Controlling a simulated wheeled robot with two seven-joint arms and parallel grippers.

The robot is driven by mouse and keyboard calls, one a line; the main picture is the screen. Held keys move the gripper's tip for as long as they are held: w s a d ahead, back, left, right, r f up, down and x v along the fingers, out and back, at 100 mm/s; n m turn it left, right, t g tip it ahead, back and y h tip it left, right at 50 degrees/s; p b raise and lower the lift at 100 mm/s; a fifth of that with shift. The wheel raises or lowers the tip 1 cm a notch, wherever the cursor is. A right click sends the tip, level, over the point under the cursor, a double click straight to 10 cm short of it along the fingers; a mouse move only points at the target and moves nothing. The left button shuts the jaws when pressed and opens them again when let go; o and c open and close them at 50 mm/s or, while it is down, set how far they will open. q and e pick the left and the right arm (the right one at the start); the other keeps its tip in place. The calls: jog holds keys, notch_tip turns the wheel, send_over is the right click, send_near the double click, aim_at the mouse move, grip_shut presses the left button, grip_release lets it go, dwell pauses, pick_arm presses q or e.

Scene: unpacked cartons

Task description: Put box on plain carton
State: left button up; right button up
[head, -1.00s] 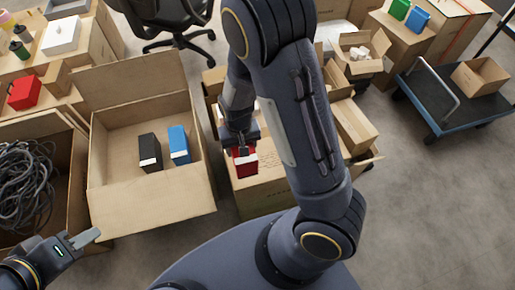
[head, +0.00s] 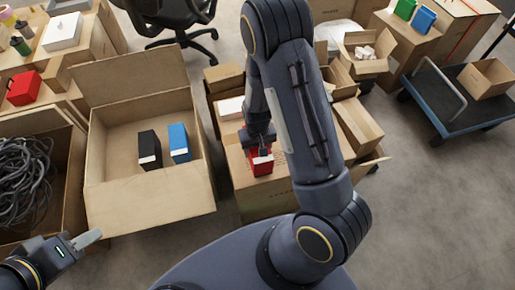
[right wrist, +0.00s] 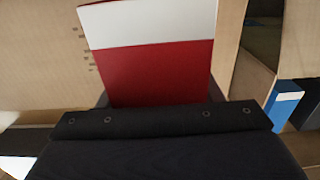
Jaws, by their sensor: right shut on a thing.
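A red box (head: 261,162) with a white side is in my right gripper (head: 258,143), over the top of a closed brown carton (head: 262,205) in the head view. The right wrist view shows the box (right wrist: 160,70) between my fingers, with a brown cardboard surface (right wrist: 40,65) behind it. I cannot tell whether the box touches the carton top. My left gripper (head: 86,240) is at the lower left, apart from the box; its finger gap is not clear.
An open carton (head: 112,195) left of my right arm holds a black box (head: 149,150) and a blue box (head: 179,142). A carton of dark cable (head: 25,175) stands at far left. Another red box (head: 24,88) is on the left. A cart (head: 465,115) and open floor lie right.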

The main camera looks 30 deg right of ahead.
jog(key=shift+f, duration=0.2)
jog(key=o, duration=1.3)
jog(key=shift+r, duration=0.1)
